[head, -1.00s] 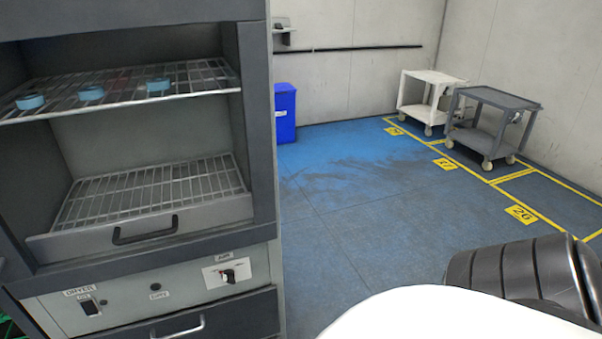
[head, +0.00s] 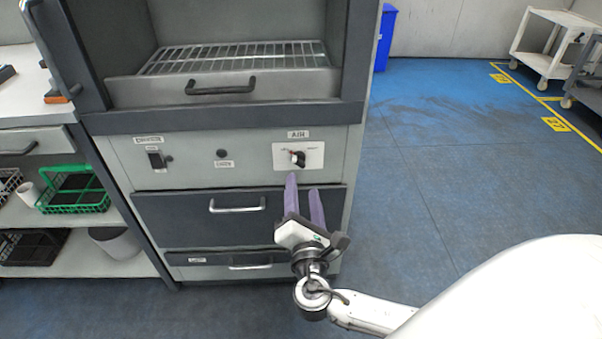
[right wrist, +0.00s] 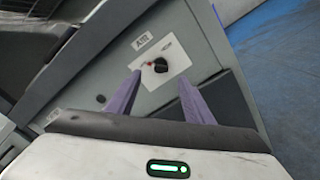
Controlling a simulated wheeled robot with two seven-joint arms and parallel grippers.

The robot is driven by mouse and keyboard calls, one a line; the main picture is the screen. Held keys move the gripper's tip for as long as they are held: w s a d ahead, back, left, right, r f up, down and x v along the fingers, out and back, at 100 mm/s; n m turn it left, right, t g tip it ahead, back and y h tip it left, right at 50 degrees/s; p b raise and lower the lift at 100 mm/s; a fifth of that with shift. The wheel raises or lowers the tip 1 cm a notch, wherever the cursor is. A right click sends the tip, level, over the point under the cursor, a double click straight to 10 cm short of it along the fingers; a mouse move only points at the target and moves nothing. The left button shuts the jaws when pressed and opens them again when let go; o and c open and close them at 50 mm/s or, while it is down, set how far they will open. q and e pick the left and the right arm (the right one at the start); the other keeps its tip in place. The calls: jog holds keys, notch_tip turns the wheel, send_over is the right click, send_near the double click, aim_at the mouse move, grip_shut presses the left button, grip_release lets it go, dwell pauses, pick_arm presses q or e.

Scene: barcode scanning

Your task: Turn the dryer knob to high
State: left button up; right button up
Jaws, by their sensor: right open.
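The dryer knob (head: 298,157) is a small black knob with a red mark on a white plate labelled AIR, on the right of the dryer's grey control panel (head: 190,157). It also shows in the right wrist view (right wrist: 160,66), framed between my finger tips. My right gripper (head: 303,184) is open, with purple fingers pointing up toward the knob. The fingertips are just below the knob in the head view and look apart from it. The right gripper also shows in the right wrist view (right wrist: 160,82). My left gripper is not in view.
Dark drawers with handles (head: 238,206) sit below the panel. A wire rack (head: 235,58) is above it. A shelf with a green basket (head: 75,195) stands at the left. Blue floor (head: 450,150) is open at the right, with a white cart (head: 550,45) beyond.

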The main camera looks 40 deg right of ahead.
aim_at(300, 164)
jog(key=x, duration=0.9)
jog(key=shift+d+b, duration=0.1)
jog(key=shift+b, duration=0.25)
jog(key=shift+c, duration=0.4)
jog(key=c, duration=0.9)
jog(key=shift+c, duration=0.2)
